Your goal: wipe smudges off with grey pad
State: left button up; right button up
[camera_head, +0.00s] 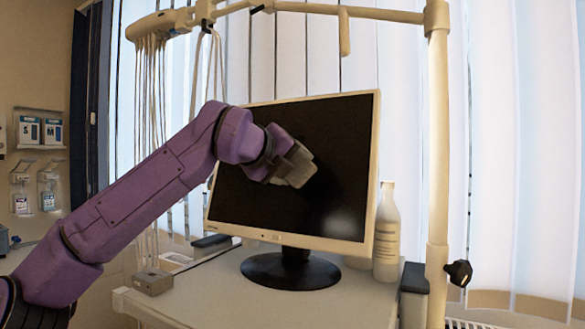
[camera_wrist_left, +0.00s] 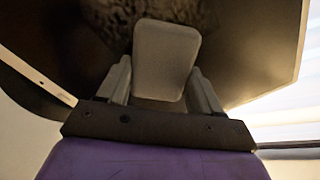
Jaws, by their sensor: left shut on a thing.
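The grey pad (camera_wrist_left: 166,60) is held between the two fingers of my left gripper (camera_wrist_left: 163,85). In the head view my left gripper (camera_head: 297,168) is in front of the middle of the dark monitor screen (camera_head: 340,150), and the pad blends with the fingers there. The pad looks close to or against the screen; I cannot tell whether it touches. In the left wrist view a mottled, lighter smudge (camera_wrist_left: 190,17) shows on the dark screen around the pad's far end. My right gripper is not in view.
The monitor's round black base (camera_head: 290,271) stands on a pale cart top (camera_head: 220,295). A white bottle (camera_head: 387,235) stands right of the monitor. A cream pole (camera_head: 438,150) rises at the right, and cables (camera_head: 155,100) hang at the left. A small grey box (camera_head: 153,281) lies at the cart's left edge.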

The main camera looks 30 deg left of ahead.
pick_arm(q)
jog(key=shift+s+a, duration=0.6)
jog(key=shift+a, duration=4.85)
jog(key=shift+w+d+r+p, duration=0.25)
jog(key=shift+d+r, duration=0.2)
jog(key=shift+d, duration=0.85)
jog(key=shift+w+d+r+p, duration=0.1)
jog(key=shift+w+d+r, duration=0.35)
jog(key=shift+d, duration=0.85)
jog(key=shift+w+d+r+p, duration=0.2)
jog(key=shift+d+r, duration=0.3)
jog(key=shift+d, duration=0.8)
jog(key=shift+d+f, duration=0.1)
jog(key=shift+d, duration=0.4)
jog(key=shift+w+d+b, duration=0.25)
jog(key=shift+d+b, duration=0.2)
jog(key=shift+d, duration=0.75)
jog(key=shift+s+a+p, duration=0.65)
jog(key=shift+a+p, duration=0.05)
jog(key=shift+a, duration=5)
jog(key=b+v, duration=0.1)
jog(key=v, duration=0.5)
jog(key=shift+d+r, duration=0.25)
